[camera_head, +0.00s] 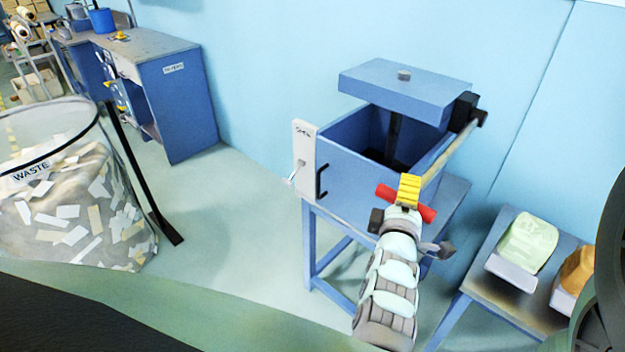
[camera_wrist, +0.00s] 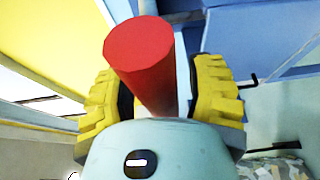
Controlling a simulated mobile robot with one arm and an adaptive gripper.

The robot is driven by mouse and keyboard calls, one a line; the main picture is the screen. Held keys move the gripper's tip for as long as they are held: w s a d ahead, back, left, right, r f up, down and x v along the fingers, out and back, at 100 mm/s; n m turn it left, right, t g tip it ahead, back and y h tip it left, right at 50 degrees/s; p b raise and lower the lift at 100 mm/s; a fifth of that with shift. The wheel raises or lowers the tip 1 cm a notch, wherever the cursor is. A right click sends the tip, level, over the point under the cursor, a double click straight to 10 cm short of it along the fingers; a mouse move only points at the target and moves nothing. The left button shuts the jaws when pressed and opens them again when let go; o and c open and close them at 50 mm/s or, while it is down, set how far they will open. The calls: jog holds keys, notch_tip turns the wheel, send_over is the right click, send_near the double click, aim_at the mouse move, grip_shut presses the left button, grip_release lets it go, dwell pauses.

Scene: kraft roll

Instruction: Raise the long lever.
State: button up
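The long lever (camera_head: 449,151) is a tan bar. It slopes from a black pivot at the right of the blue press box (camera_head: 350,178) down toward me and ends in a red crosswise handle (camera_head: 386,193). My gripper (camera_head: 409,190) is at this handle, with a yellow finger over its middle. In the wrist view the red handle (camera_wrist: 140,60) stands between the two yellow fingers of my gripper (camera_wrist: 160,90). The left finger looks close against it. A thin pale strip shows beside the right finger, so I cannot tell whether both fingers press on it.
The box stands on a blue stand, with its raised lid plate (camera_head: 400,88) above it. A low table (camera_head: 500,285) with trays is at the right. A waste bin (camera_head: 60,190) with paper scraps and a blue desk (camera_head: 175,100) are at the left.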

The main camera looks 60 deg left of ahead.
grip_shut()
dwell(0.3)
